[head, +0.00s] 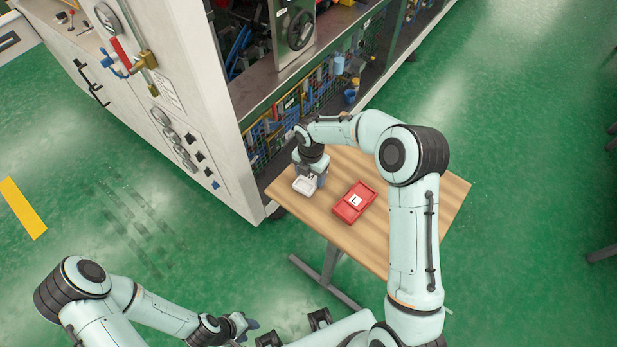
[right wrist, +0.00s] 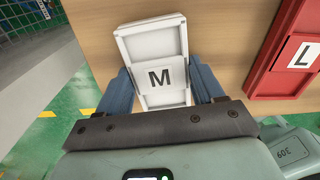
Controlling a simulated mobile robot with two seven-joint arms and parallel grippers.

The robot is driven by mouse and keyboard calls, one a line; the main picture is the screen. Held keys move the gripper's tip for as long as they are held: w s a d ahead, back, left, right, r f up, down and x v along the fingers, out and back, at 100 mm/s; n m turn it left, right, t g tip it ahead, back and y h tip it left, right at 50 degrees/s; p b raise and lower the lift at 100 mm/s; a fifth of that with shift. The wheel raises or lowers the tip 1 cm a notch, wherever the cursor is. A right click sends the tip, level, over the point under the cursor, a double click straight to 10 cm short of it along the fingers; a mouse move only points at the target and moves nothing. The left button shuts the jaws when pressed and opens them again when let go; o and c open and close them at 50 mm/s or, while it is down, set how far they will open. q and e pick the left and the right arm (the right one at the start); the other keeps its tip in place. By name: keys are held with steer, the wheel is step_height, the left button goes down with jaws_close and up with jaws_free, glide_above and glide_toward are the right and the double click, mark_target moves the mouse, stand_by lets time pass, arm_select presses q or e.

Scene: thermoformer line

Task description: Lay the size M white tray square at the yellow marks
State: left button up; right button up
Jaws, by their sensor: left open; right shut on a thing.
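The white tray (right wrist: 153,45) with an M label lies between the blue fingers of my right gripper (right wrist: 165,88), slightly turned in the right wrist view. In the head view the tray (head: 304,186) is at the left part of the wooden table, under my right gripper (head: 311,178), which is shut on it. I cannot tell whether it touches the table top. My left gripper (head: 245,326) is open and empty, low and away from the table. A yellow stripe (head: 22,208) lies on the floor at far left; yellow floor marks (right wrist: 88,111) show in the wrist view. No yellow marks are visible on the table.
A red tray (head: 354,202) with an L label lies on the wooden table (head: 440,193) to the right of the white tray. The white machine cabinet (head: 165,100) stands close to the table's left and back. Some table top is bare around the trays.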

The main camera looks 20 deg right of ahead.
mark_target(311, 176)
steer(key=shift+r+p, duration=1.7)
steer(key=shift+r, duration=1.85)
arm_select(q)
steer(key=w+r, duration=0.4)
steer(key=shift+r, duration=0.3)
steer(key=shift+s, duration=0.15)
